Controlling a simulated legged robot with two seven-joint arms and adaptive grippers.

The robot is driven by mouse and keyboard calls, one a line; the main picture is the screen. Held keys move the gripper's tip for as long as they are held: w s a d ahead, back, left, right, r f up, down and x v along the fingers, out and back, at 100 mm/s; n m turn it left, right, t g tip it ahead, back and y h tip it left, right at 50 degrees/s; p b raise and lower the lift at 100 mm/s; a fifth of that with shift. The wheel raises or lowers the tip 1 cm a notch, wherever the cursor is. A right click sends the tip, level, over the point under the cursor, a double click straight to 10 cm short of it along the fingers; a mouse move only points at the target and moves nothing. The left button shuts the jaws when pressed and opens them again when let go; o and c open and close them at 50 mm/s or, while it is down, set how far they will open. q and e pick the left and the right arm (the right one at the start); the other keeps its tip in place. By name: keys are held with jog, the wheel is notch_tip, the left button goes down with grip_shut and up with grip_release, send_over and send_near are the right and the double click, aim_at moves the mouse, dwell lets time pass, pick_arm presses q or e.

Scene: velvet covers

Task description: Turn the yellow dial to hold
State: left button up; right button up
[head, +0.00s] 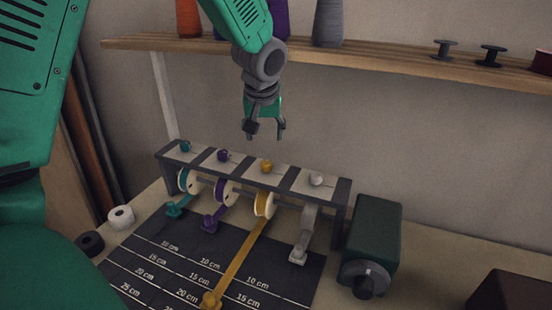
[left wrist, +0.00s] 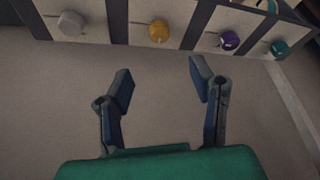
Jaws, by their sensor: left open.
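The yellow dial (head: 267,167) sits on a pale plate on top of the dark rack (head: 343,190), third from the left in the head view. It also shows in the left wrist view (left wrist: 159,31), near the top. Below it hangs a spool of yellow ribbon (head: 264,204), with the ribbon pulled out over the dark mat. My left gripper (head: 264,136) is open and empty, pointing down above and behind the rack, apart from the dial. In the left wrist view my open fingers (left wrist: 165,85) show below the dial. The dial's markings are too small to read. My right gripper is not in view.
Teal (head: 185,147), purple (head: 224,156) and white (head: 316,179) dials share the rack. A green box with a dark knob (head: 373,240) stands right of the rack. A wooden shelf (head: 380,60) with spools runs along the wall behind my gripper. The measuring mat (head: 150,265) lies in front.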

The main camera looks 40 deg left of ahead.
aim_at(266, 163)
pick_arm(q)
jog(key=x, duration=1.3)
jog(key=shift+s+f, duration=0.1)
jog(key=shift+f, duration=0.2)
jog(key=shift+r, duration=0.1)
jog(key=c, duration=1.1)
